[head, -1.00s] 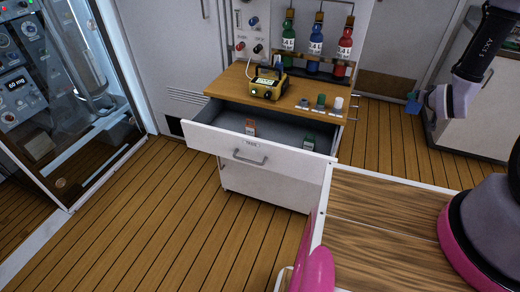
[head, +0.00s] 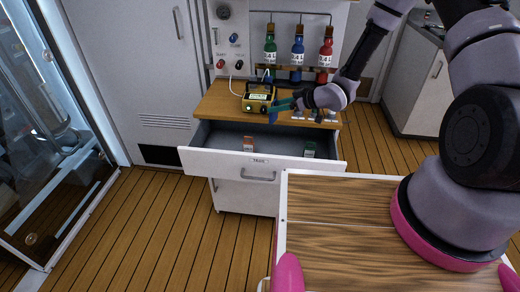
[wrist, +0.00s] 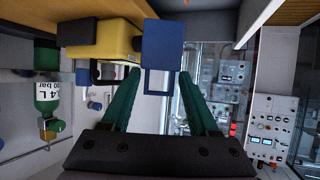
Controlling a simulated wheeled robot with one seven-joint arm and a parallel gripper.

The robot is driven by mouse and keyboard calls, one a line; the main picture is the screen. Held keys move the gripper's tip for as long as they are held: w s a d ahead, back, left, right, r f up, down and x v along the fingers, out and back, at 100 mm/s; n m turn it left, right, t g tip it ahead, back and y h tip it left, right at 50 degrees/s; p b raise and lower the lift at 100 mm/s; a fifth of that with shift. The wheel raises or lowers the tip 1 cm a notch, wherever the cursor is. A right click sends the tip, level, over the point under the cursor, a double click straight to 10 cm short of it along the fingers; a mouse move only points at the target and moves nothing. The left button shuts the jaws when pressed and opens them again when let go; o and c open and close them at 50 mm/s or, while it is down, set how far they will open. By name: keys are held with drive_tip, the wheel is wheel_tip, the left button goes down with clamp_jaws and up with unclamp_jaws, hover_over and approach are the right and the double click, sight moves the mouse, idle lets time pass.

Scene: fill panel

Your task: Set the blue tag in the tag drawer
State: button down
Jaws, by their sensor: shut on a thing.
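The blue tag (head: 273,115) hangs from my gripper (head: 285,104), just in front of the cabinet top. In the wrist view the tag (wrist: 162,45) is a flat blue block with a loop between the green fingertips (wrist: 160,80), which are shut on it. The tag drawer (head: 215,162) stands pulled open below, with a handle and a small label on its front. Inside it, a red tag (head: 248,143) stands left of centre and a green tag (head: 310,149) stands at the right. The blue tag is above the drawer's height, clear of its floor.
A yellow device (head: 258,97) stands on the wooden cabinet top (head: 215,104), close behind the blue tag. Green, blue and red bottles (head: 297,50) hang at the back. A wood-topped surface (head: 340,215) lies in front at the right. A glass cabinet (head: 45,120) stands left.

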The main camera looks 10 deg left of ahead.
wheel_tip(320, 180, down, 18)
drive_tip(key=shift+a+r, duration=0.1)
idle(0.4)
drive_tip(key=shift+c, duration=0.7)
unclamp_jaws()
drive_tip(key=v, duration=0.7)
drive_tip(key=shift+r, duration=0.15)
drive_tip(key=shift+r, duration=0.1)
